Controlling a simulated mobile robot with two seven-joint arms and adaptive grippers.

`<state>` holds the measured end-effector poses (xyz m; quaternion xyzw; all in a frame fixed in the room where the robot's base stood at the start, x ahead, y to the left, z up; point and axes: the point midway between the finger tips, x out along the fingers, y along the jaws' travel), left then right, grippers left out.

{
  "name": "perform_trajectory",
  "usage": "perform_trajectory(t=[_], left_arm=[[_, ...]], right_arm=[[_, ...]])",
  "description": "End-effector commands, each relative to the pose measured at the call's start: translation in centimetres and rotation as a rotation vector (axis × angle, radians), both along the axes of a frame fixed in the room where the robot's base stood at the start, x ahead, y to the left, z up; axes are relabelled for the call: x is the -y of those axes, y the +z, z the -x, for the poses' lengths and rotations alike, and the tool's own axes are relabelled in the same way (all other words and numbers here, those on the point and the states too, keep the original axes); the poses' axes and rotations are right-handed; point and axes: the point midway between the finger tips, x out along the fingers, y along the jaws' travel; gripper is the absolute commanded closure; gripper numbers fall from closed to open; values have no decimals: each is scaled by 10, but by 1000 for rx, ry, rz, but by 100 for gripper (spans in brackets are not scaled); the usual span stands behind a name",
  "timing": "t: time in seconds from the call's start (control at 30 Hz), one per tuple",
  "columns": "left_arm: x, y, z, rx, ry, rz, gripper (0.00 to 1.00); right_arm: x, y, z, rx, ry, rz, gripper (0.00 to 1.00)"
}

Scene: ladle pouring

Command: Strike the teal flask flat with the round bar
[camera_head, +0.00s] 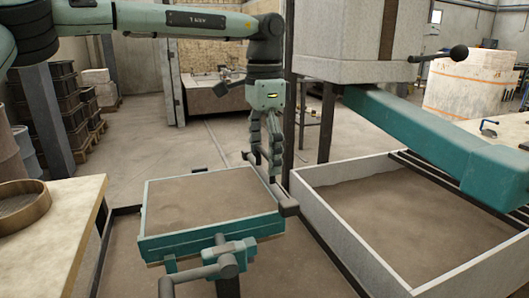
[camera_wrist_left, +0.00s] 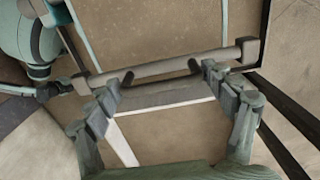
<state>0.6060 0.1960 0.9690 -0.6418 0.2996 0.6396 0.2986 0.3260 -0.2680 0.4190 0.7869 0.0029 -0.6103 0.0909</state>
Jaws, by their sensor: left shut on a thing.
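The teal flask (camera_head: 210,241) is a shallow rectangular frame in the middle of the head view, filled with brown sand that looks mostly level. The round bar (camera_head: 286,199) is a grey rod running along the flask's right side, its near end by the near right corner. It also crosses the left wrist view (camera_wrist_left: 180,62). My left gripper (camera_head: 265,158) points down at the flask's right side and is shut on the bar. Whether the bar touches the rim or sits just above it, I cannot tell.
A large grey-walled sand bin (camera_head: 340,240) stands right of the flask, with a teal beam (camera_head: 430,135) above it. A worktable (camera_head: 60,225) with a round sieve (camera_head: 22,206) is at left.

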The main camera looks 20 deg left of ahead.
Motion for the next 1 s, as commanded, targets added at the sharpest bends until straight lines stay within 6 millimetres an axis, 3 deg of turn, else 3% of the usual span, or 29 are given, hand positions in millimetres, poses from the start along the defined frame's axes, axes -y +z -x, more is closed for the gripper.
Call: perform_trajectory(t=[0.57, 1.0], left_arm=[[0, -9, 0, 2, 0, 1, 56], [-20, -8, 16, 4, 0, 0, 56]], right_arm=[[0, -3, 0, 0, 0, 0, 60], [0, -23, 0, 0, 0, 0, 60]])
